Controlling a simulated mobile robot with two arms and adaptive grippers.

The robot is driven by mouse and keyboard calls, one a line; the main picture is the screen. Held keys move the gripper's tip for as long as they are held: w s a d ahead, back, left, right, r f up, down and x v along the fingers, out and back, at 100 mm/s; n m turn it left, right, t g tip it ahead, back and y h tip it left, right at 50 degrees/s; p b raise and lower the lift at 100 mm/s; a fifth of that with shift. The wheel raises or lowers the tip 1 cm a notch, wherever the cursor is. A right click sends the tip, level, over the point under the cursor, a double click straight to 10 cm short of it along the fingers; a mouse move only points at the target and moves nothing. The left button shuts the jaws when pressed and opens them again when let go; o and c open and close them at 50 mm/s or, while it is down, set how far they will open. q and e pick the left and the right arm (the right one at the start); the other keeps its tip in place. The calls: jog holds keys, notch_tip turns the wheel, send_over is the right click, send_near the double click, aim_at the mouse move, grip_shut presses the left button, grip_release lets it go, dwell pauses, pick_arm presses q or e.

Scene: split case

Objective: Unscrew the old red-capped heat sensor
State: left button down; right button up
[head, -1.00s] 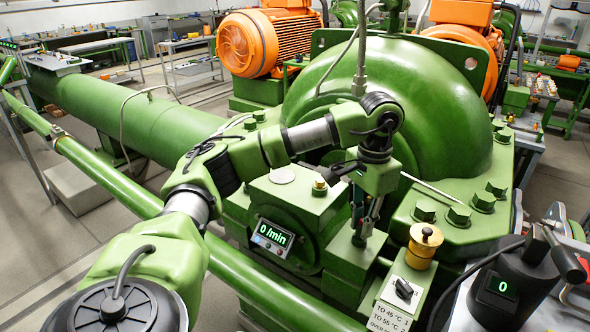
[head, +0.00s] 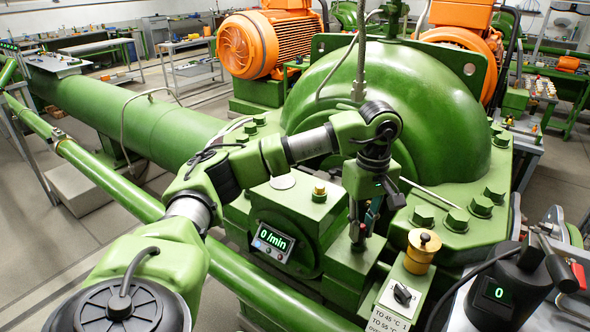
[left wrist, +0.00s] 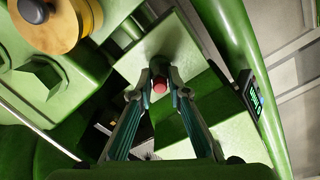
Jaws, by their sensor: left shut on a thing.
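The old heat sensor's red cap (left wrist: 160,84) shows between my fingertips in the left wrist view, above a green block (left wrist: 172,45). My left gripper (left wrist: 160,76) is shut on the sensor, with one finger on each side of the cap. In the head view my left gripper (head: 357,238) points down over the green block (head: 345,268) below the big green housing. How far the sensor is threaded in cannot be seen. My right gripper is not in view.
A brass knob (head: 422,247) stands close to the right of the gripper. A display reading 0/min (head: 272,241) is to its left. Large bolts (head: 456,218) stand on the housing flange. A black device reading 0 (head: 497,290) is at the lower right.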

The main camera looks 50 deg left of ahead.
pick_arm(q)
jog(key=shift+r, duration=0.15)
jog(key=shift+r+p, duration=1.4)
jog(key=shift+r, duration=0.55)
